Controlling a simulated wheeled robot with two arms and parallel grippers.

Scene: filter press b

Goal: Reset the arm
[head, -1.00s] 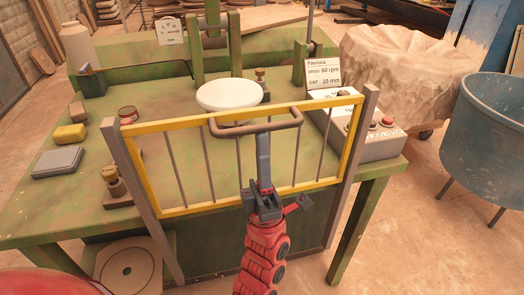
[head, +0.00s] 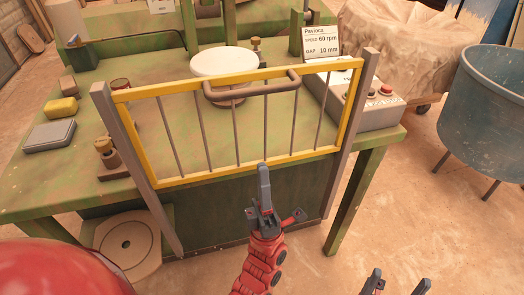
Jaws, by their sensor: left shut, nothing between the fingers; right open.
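My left gripper (head: 264,170) is on the red arm at the centre of the head view. Its fingers are shut and empty, pointing up at the lower bar of the yellow gate (head: 250,167) in the picture. They are clear of the gate's brown handle (head: 252,90). I cannot tell how far the fingers are from the gate. The gate hangs between two grey posts at the press's front edge. My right gripper (head: 398,283) shows only at the bottom edge, right of centre, with its two fingers apart and nothing between them. The rest of it is out of frame.
Behind the gate, the green table (head: 60,190) holds a white round disc (head: 223,63), a control box (head: 375,108) with buttons, a yellow block (head: 62,108) and a grey box (head: 50,134). A blue tub (head: 485,115) stands right. Floor is free between tub and table.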

